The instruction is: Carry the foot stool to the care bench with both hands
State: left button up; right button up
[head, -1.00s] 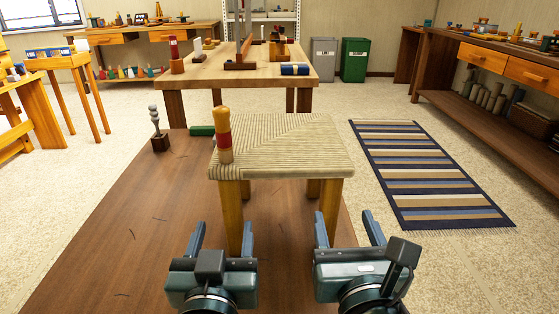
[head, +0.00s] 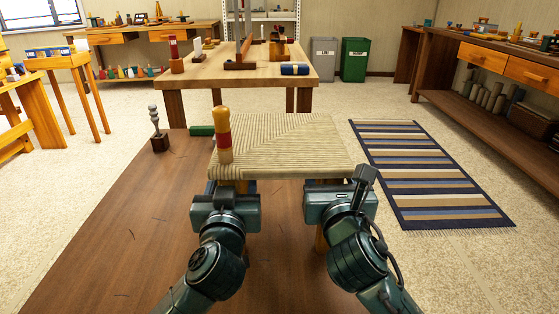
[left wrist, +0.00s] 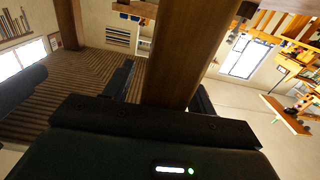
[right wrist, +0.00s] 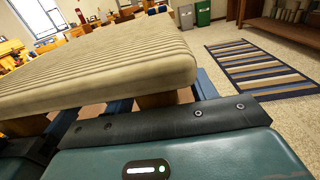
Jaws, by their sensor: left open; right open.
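The foot stool (head: 285,145) has a woven cord seat and wooden legs, and stands upright on a dark brown wooden surface (head: 110,235). Contact cannot be told.
A light wooden bench (head: 240,72) with several items stands beyond the stool. A dark metal piece on a block (head: 158,140) and a green roll (head: 201,131) lie left of the seat. A striped rug (head: 430,170) is on the right floor. Side benches line the room.

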pick_arm(q)
jog(key=shift+c, duration=0.3)
pick_arm(e)
jog(key=shift+c, duration=0.3)
pick_arm(q)
grip_shut()
pick_arm(e)
grip_shut()
pick_arm(q)
jog(key=shift+r, duration=0.2)
pick_arm(e)
jog(key=shift+r, duration=0.25)
